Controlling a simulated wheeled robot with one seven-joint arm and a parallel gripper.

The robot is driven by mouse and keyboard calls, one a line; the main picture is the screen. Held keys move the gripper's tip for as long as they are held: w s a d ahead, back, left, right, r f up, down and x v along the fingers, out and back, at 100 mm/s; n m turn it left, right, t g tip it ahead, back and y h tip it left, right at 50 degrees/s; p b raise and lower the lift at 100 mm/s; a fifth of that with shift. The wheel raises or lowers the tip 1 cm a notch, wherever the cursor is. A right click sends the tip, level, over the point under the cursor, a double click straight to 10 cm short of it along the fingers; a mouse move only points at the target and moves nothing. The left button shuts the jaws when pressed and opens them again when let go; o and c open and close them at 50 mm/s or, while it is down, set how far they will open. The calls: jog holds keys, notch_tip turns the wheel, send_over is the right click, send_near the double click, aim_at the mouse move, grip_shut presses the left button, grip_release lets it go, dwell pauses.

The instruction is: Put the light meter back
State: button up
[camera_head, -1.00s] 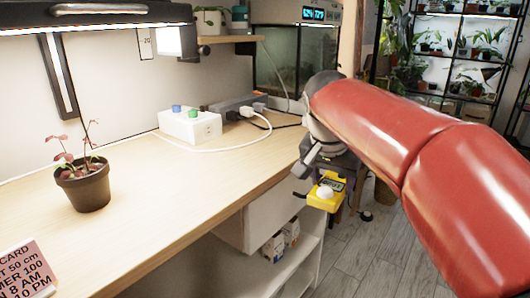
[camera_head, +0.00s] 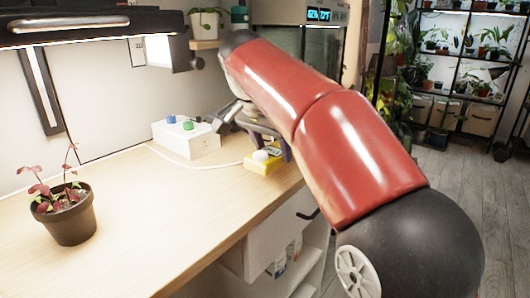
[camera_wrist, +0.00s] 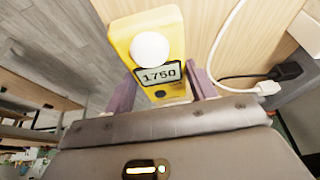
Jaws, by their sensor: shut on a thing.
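The light meter (camera_head: 262,161) is yellow with a white dome. It is at the right edge of the wooden bench, close over its top; I cannot tell whether it touches. In the wrist view the light meter (camera_wrist: 148,45) shows a display reading 1750. My gripper (camera_wrist: 160,92) is shut on its lower end, one finger at each side. In the head view my gripper (camera_head: 268,145) is partly hidden behind my red arm.
The bench top (camera_head: 170,215) is mostly clear. A potted plant (camera_head: 68,222) stands at its left. A white box with blue and green knobs (camera_head: 188,138) stands behind the meter, with a white cable (camera_head: 205,165) along the bench. A lamp (camera_head: 75,28) hangs above.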

aim_at(262, 151)
jog(key=shift+w+a, duration=0.6)
jog(key=shift+a, duration=0.15)
jog(key=shift+f+b, duration=0.4)
jog(key=shift+f, duration=1.3)
jog(key=shift+f, duration=0.2)
jog(key=o, duration=1.2)
jog(key=shift+c, duration=0.2)
jog(key=p+v, duration=0.3)
jog(key=v, duration=0.9)
jog(key=shift+r, duration=0.2)
